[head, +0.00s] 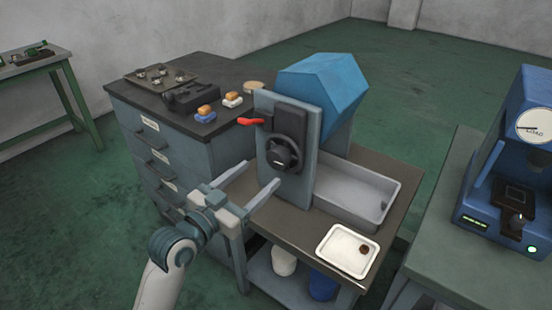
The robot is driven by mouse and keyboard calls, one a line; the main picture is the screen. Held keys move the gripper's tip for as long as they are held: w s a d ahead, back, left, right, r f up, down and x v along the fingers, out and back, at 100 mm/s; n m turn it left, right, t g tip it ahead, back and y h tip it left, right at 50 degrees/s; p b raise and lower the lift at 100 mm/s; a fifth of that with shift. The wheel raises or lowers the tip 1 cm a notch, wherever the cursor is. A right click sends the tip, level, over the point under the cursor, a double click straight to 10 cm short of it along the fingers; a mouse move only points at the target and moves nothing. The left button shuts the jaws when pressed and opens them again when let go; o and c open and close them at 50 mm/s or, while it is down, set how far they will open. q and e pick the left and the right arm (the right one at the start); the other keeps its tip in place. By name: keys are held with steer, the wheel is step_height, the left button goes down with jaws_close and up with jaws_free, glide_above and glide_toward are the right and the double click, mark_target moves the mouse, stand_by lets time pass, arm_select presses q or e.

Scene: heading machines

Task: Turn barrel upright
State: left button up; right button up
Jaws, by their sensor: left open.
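The blue faceted barrel (330,78) sits behind the grey upright panel (300,187) of a machine on the bench. It looks tilted, and its lower part is hidden by the panel; I cannot see an opening. A black handwheel (283,153) is on the front of the panel. A red lever (251,122) sticks out to the left of the panel's upper part. My left gripper (261,175) is open and empty, its two fingers pointing toward the panel, left of and a little below the handwheel. I cannot tell whether a finger touches the panel. My right gripper is out of view.
A grey tray (385,208) lies right of the panel, and a white tray (346,250) with a small brown piece is at the bench's front. A drawer cabinet (150,125) stands left. A blue gauge machine (510,185) stands right. Buckets (284,262) are on the lower shelf.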

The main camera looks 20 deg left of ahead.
mark_target(274, 161)
arm_select(q)
steer(key=x, duration=0.8)
steer(key=shift+w+d+p, duration=0.1)
steer(key=shift+w+p, duration=0.25)
steer(key=shift+p, duration=0.05)
steer(key=c, duration=1)
